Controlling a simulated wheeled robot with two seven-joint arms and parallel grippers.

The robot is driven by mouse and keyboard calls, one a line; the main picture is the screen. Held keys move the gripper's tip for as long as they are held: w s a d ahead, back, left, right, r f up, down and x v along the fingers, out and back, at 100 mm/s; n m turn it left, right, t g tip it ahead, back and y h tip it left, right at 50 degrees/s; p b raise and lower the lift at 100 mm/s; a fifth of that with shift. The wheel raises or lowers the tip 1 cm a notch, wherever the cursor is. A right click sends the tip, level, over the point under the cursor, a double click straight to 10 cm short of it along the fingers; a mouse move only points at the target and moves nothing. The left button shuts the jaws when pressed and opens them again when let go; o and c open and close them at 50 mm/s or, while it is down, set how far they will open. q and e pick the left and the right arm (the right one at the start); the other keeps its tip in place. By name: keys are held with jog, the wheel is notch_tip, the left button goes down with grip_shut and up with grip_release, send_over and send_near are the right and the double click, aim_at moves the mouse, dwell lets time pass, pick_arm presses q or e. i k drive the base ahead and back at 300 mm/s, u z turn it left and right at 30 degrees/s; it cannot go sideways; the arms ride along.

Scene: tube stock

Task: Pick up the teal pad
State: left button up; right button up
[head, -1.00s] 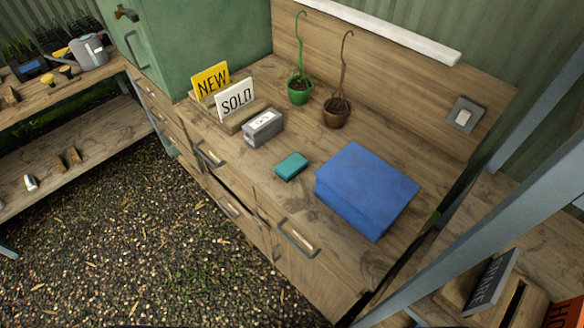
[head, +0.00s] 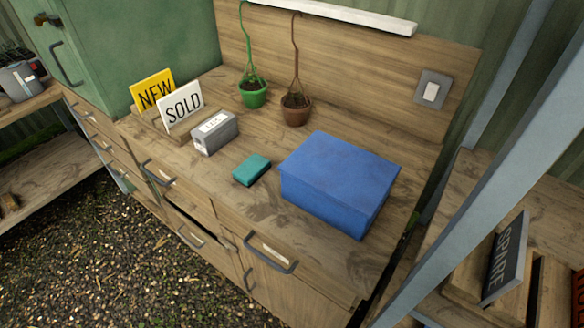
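The teal pad (head: 251,170) lies flat on the wooden counter (head: 225,200), near its front edge. It sits just left of a large blue box (head: 338,182) with a gap between them, and to the right of a small grey labelled box (head: 215,132). Nothing covers the pad. Neither of my grippers shows in the head view.
Yellow and white signs (head: 181,105) stand at the counter's left. A green pot (head: 253,94) and a brown pot (head: 296,109) with tall hooks stand behind the pad. Drawer handles (head: 268,256) stick out in front. A grey-blue post (head: 480,185) rises at right.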

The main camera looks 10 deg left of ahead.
aim_at(252, 170)
jog(key=z, duration=2.05)
jog(key=k, duration=0.65)
jog(key=u, duration=1.2)
